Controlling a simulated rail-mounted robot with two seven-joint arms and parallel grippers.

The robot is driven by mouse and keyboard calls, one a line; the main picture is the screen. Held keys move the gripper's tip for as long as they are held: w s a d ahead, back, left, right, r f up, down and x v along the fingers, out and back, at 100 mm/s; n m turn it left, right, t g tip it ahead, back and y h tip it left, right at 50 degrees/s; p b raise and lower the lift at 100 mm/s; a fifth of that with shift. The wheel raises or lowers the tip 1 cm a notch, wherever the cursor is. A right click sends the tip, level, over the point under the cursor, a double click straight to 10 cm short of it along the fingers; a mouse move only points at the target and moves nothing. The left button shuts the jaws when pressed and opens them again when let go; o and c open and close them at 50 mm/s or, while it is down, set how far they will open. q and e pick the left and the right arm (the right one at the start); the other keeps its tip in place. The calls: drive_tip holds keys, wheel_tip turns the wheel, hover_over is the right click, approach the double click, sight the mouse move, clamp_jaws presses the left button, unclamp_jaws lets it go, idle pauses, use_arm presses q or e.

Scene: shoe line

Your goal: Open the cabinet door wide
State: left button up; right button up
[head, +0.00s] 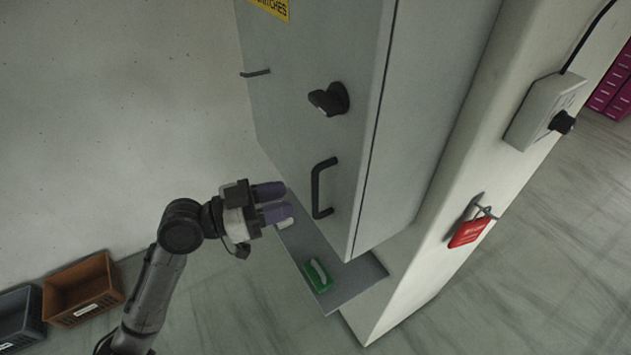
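The grey cabinet (430,110) stands in the middle of the head view. Its door (290,120) faces left and looks shut, with a thin dark seam along its right edge. A black bar handle (323,188) is on the lower door, and a black rotary knob (329,99) sits above it. My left gripper (282,202) is in front of the lower door, to the left of the bar handle and apart from it in the picture. Its two purple fingers are spread with a gap between them, and nothing shows between them. My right gripper is not in view.
A grey shelf (357,285) below the cabinet holds a green object (317,275). A white post (400,290) on the right carries a red tag (470,231) and a control box (543,108). Brown (84,288) and grey (18,318) crates stand at lower left.

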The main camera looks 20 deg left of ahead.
use_arm(q)
drive_tip(key=p, duration=0.2)
hover_over(316, 213)
drive_tip(key=a, duration=0.2)
drive_tip(key=shift+w+d, duration=0.35)
drive_tip(key=shift+d, duration=0.5)
drive_tip(key=c, duration=0.4)
clamp_jaws()
